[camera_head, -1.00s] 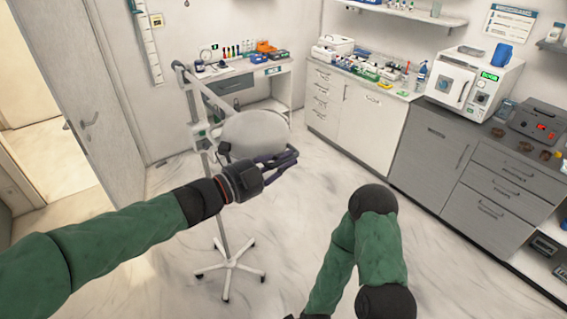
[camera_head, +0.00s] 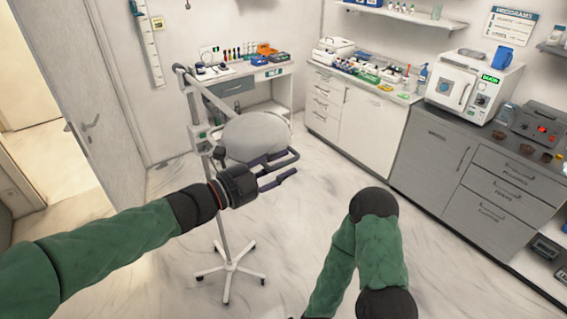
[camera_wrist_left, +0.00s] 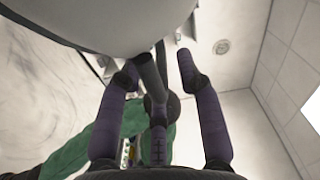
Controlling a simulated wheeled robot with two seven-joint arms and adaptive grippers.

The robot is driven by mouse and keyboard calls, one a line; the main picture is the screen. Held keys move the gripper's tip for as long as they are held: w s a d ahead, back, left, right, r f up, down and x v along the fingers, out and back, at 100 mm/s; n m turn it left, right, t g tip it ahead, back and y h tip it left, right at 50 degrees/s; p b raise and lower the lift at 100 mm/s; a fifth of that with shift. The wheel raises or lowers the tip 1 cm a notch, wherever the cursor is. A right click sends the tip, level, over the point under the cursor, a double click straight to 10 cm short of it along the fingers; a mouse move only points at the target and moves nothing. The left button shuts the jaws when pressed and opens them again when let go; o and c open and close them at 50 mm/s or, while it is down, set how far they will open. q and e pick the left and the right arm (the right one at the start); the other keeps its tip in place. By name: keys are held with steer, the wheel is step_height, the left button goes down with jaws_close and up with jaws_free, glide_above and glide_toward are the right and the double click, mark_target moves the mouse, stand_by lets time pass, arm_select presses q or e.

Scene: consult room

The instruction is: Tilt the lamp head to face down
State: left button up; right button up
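The lamp has a pale, rounded head (camera_head: 255,135) on an arm from a thin stand (camera_head: 222,225) in the head view. The smooth shell faces up toward my camera and the light face is hidden, so the exact tilt is unclear. My left gripper (camera_head: 278,168) is open under the head's near right edge, one finger close to or touching its underside. In the left wrist view, the head (camera_wrist_left: 110,22) fills the upper left above the spread fingers. A grey bar (camera_wrist_left: 149,75) shows between them; I cannot tell if it is a handle. My right gripper is out of view.
The lamp's wheeled base (camera_head: 230,272) stands on open floor. A small desk (camera_head: 240,85) is behind it. Cabinets (camera_head: 360,115) with a white device (camera_head: 470,85) line the right. A door (camera_head: 90,110) is at left.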

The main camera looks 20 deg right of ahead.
arm_select(q)
steer(key=v, duration=1)
steer(key=shift+a, duration=0.4)
steer(key=shift+s, duration=0.15)
steer(key=w+a+f+n+t+y+b, duration=0.1)
steer(key=w+a+f+n+y+b, duration=0.15)
steer(key=f+n, duration=0.65)
steer(key=w+a+f+n+t+y+b, duration=0.1)
steer(key=w+a+f+n+y, duration=0.15)
steer(key=f, duration=1.35)
steer(key=w+a+f+n+t+y+b, duration=0.1)
steer(key=w+a+f+n+y+b, duration=0.15)
steer(key=f+n, duration=0.7)
steer(key=s+a+f+n+g+y+b, duration=0.1)
steer(key=s+a+f+n+g, duration=0.1)
steer(key=s+f, duration=0.6)
steer(key=s+a+f+n+g+y+b, duration=0.2)
steer(key=s+f+n+g, duration=0.2)
steer(key=s+f, duration=0.4)
steer(key=s+a+f+n+g+y+b, duration=0.1)
steer(key=s+f+n, duration=0.3)
steer(key=f, duration=1.3)
steer(key=s+a+g+y, duration=0.1)
steer(key=s, duration=0.3)
steer(key=shift+f+n+g, duration=0.3)
steer(key=shift+n+g, duration=0.1)
steer(key=shift+y, duration=0.25)
